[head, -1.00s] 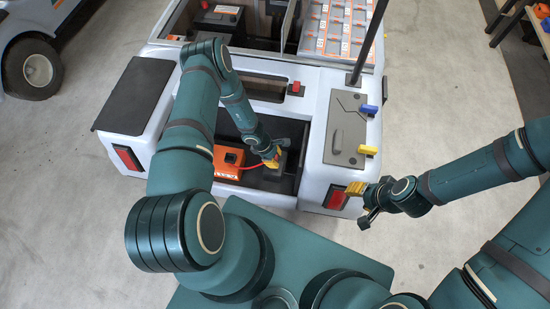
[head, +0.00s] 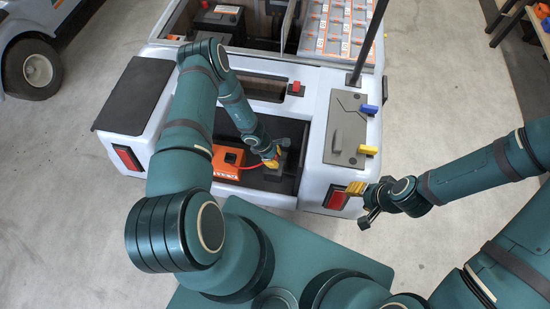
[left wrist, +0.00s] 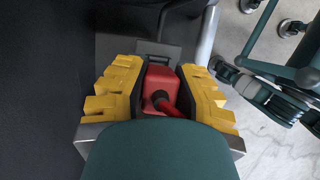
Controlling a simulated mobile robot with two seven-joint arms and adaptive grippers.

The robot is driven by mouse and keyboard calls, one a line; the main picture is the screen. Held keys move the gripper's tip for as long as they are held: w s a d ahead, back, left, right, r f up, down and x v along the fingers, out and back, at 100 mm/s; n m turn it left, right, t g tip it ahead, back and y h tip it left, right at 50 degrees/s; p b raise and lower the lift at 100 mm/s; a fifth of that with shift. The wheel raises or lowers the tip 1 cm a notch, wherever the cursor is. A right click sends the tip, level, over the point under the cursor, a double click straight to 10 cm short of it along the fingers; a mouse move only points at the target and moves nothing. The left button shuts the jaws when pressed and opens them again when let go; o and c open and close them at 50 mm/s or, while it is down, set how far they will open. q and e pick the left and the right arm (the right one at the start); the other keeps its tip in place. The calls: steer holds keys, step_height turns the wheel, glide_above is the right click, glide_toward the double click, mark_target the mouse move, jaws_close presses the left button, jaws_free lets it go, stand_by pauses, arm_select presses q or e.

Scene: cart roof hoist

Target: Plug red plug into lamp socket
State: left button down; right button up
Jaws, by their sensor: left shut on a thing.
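My left gripper (head: 273,161) reaches down into the open bay at the rear of the white cart. In the left wrist view its yellow-padded fingers (left wrist: 159,93) are shut on the red plug (left wrist: 158,82), one on each side. A red cable leaves the plug towards the camera. A grey surface lies just beyond the plug; whether it is the lamp socket, and whether the plug touches it, I cannot tell. In the head view the gripper hides the plug. My right gripper (head: 362,198) hangs beside the cart's right rear corner, its finger opening unclear.
An orange box (head: 227,162) sits in the bay left of my left gripper. A grey panel (head: 346,128) with blue and yellow handles is to the right. A dark upright pole (head: 370,45) rises behind it. The floor right of the cart is clear.

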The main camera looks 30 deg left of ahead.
arm_select(q)
steer(key=shift+f+b, duration=1.5)
steer(key=shift+f, duration=0.2)
steer(key=c, duration=0.8)
jaws_free()
steer(key=shift+r, duration=0.1)
steer(key=v, duration=1.2)
